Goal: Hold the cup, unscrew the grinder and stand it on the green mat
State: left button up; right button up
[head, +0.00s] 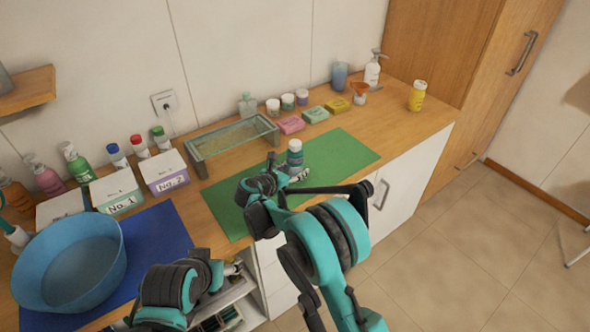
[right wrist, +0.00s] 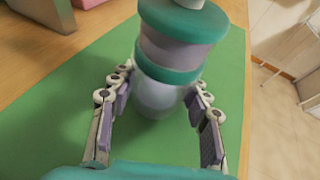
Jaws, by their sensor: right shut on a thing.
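The grinder (head: 295,146) has teal bands and a grey-mauve middle; in the right wrist view the grinder (right wrist: 180,40) sits upright on a pale, rounded cup (right wrist: 158,98). Both stand over the green mat (head: 340,151). My right gripper (head: 298,174) reaches the cup from the near side. In the right wrist view my right gripper (right wrist: 158,112) has its fingers on both sides of the cup and is shut on it. My left gripper (head: 236,268) is low at the counter's front edge, apart from the cup; its fingers are too small to read.
Coloured soap boxes (head: 315,114) and small jars line the back. A blue basin (head: 70,262) stands on a blue mat (head: 158,240) at left. A yellow bottle (head: 417,96) stands at right. The mat's right part is clear.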

aim_at(290, 162)
jog(key=shift+r+p, duration=0.35)
jog(key=shift+r, duration=0.35)
notch_tip(290, 162, up, 3)
jog(key=shift+p, duration=0.65)
jog(key=s+d+r+p, duration=0.3)
jog(key=s+d+r, duration=0.3)
jog(key=d, duration=0.4)
jog(key=shift+r, duration=0.3)
jog(key=o, duration=0.8)
grip_shut()
